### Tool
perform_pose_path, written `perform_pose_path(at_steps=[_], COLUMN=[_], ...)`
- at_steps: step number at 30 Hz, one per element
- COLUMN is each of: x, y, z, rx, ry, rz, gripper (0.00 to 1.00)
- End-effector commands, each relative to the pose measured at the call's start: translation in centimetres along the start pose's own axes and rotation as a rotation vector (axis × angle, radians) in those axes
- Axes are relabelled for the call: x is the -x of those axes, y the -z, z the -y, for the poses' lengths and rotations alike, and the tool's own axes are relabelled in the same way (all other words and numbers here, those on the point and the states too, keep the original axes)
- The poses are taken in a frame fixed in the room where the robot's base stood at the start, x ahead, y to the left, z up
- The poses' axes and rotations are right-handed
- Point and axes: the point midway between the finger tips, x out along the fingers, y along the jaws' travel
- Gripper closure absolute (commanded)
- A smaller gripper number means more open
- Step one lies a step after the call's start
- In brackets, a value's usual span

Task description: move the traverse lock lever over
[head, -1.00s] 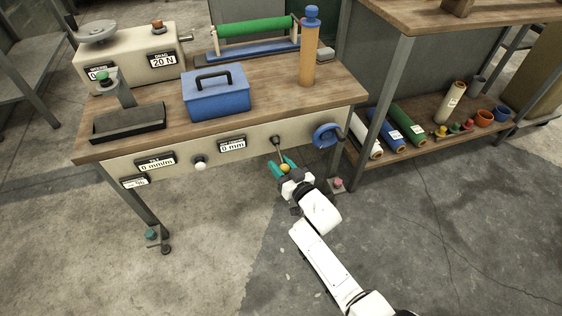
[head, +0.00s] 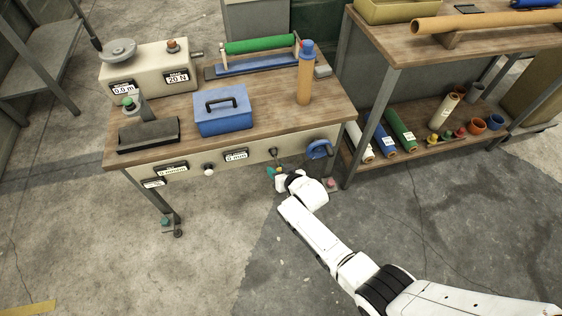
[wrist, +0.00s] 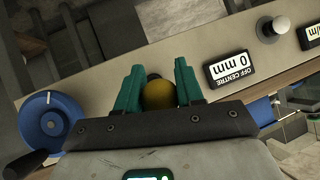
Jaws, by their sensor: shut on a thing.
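The traverse lock lever hangs from its dark pivot (head: 273,151) on the cream front panel of the bench. Its yellow ball knob (wrist: 158,95) sits between the green fingers in the wrist view. My gripper (head: 276,171) is below the pivot, with its fingers shut on the knob. In the wrist view the gripper (wrist: 158,88) has one finger on each side of the knob. The lever's shaft is mostly hidden behind the knob there, and the fingers are small and partly hidden in the head view.
A blue handwheel (head: 319,149) sits just right of the lever, and also shows in the wrist view (wrist: 48,120). The "0 mm" off-centre display (head: 236,155) and a white knob (head: 209,169) are to the left. A shelf rack (head: 398,60) stands at right.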

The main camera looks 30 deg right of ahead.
Motion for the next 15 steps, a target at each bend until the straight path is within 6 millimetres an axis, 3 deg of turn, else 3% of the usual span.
perform_pose_path(at_steps=[1,15], x=[0.63,0.88], y=[0.90,1.69], z=[0.28,0.42], rx=[-0.006,-0.059], ry=[-0.003,-0.021], rz=[0.030,0.229], gripper=[1.00,1.00])
